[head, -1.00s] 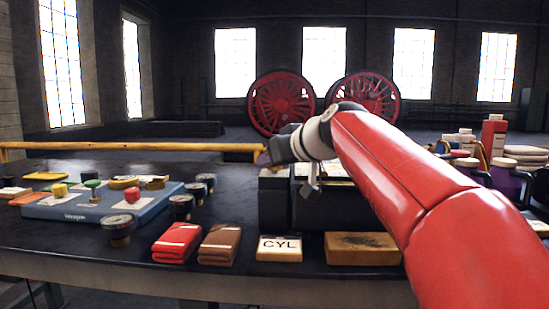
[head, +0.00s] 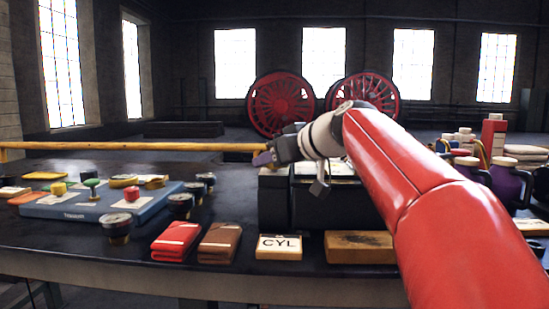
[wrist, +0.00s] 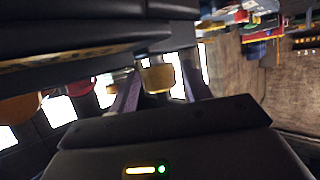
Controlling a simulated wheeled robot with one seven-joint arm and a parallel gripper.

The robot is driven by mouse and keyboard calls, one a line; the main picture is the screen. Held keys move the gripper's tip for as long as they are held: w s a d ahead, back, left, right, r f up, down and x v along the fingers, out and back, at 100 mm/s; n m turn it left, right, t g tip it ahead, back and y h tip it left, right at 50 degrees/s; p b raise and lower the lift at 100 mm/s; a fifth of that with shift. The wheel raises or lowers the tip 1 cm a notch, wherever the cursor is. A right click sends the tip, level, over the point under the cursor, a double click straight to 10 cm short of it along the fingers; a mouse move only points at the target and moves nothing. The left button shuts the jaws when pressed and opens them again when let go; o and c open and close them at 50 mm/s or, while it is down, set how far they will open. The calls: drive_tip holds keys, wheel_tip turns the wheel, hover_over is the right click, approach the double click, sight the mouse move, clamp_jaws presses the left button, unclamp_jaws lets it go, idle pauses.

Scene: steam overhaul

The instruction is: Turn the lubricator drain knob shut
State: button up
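The lubricator seems to be the dark boxy body (head: 335,205) on the bench, with a pale top partly hidden by my arm. My gripper (head: 263,158) is at its upper left edge in the head view, pointing left. In the wrist view a small brass-yellow knob-like piece (wrist: 158,78) shows between the two purplish fingers of my gripper (wrist: 160,88). The fingers stand apart, and I cannot tell whether either touches it. A dark body (wrist: 80,40) fills the upper left of the wrist view. The knob is not distinguishable in the head view.
A yellow rail (head: 130,146) runs left behind the bench. Red (head: 176,240) and brown (head: 219,243) cloths, a CYL block (head: 279,247) and a tan block (head: 360,247) line the front edge.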

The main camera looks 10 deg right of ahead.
drive_tip(key=shift+r, duration=0.1)
drive_tip(key=v, duration=0.7)
drive_tip(key=shift+s+d, duration=0.15)
drive_tip(key=shift+s, duration=0.25)
